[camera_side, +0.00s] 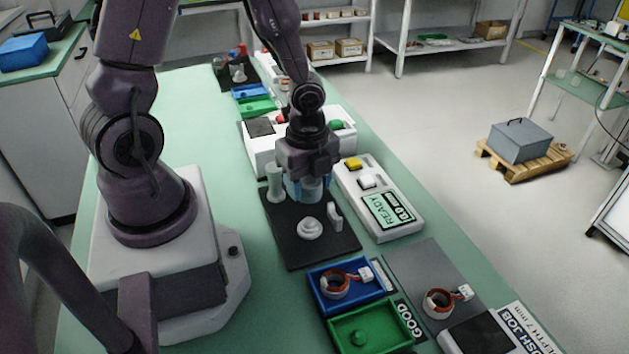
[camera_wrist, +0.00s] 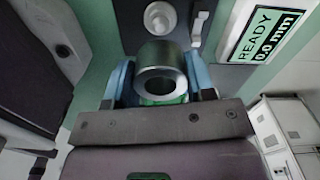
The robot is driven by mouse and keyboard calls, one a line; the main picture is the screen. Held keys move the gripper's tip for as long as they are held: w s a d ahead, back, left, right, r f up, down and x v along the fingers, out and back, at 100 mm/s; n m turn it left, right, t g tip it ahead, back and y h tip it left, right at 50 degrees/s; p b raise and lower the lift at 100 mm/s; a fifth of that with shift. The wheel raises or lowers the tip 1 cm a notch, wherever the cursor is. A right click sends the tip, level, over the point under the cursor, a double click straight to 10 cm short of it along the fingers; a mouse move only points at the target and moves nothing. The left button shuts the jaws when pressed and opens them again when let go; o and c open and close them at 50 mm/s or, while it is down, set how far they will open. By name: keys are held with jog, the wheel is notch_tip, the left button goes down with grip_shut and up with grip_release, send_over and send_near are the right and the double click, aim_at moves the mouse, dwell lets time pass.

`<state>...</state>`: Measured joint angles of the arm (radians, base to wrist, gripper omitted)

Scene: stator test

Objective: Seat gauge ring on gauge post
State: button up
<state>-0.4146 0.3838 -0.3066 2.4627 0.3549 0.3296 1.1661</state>
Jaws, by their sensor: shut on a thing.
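My gripper (camera_side: 308,190) is shut on the gauge ring (camera_wrist: 160,53), a grey metal cylinder with a round bore, between its blue fingers in the wrist view (camera_wrist: 162,82). In the side view the gripper is over the back part of a black plate (camera_side: 290,252), and the fingers mostly hide the ring. A low white stepped round post (camera_side: 309,229) stands on the plate in front of the gripper. It shows beyond the ring in the wrist view (camera_wrist: 160,17), apart from it. A taller white post (camera_side: 275,182) stands left of the gripper. I cannot tell which is the gauge post.
A small white bracket (camera_side: 334,215) stands right of the low post. The gauge box (camera_side: 381,205) reads READY, 0.0 mm. Blue (camera_side: 345,289) and green (camera_side: 371,331) trays lie in front. A white button box (camera_side: 262,150) stands behind the gripper.

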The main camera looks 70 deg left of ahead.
send_over(309, 219)
jog(key=shift+f, duration=2.25)
jog(key=shift+f, duration=0.15)
jog(key=shift+f, duration=1)
jog(key=shift+f, duration=0.45)
jog(key=o, duration=1.2)
jog(key=shift+r, duration=0.1)
